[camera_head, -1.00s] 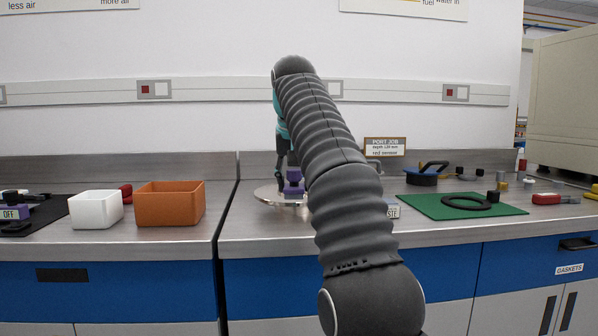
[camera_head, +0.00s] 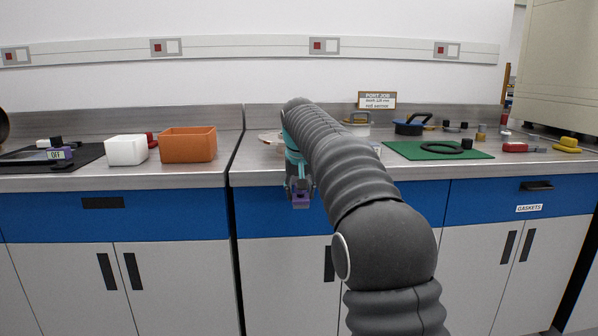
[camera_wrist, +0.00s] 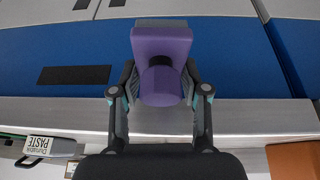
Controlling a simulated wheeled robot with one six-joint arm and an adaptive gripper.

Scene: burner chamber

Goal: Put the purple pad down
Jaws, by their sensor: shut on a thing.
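The purple pad (camera_wrist: 162,50) is between the fingers of my gripper (camera_wrist: 160,88) in the wrist view, and the fingers are shut on it. It has a flat, wider far part and a rounded part with a dark spot. In the head view the pad (camera_head: 300,200) hangs under my gripper (camera_head: 299,184), in front of the blue cabinet face and below the counter's top edge. My arm hides part of the counter behind it. A round metal plate (camera_head: 270,137) on the counter is partly hidden by my arm.
A white bin (camera_head: 126,151) and an orange bin (camera_head: 188,146) stand on the left counter. A green mat (camera_head: 405,151) with a black ring (camera_head: 441,147) lies on the right. A black mat (camera_head: 88,153) lies far left. The metal counter edge (camera_head: 262,178) is beside my gripper.

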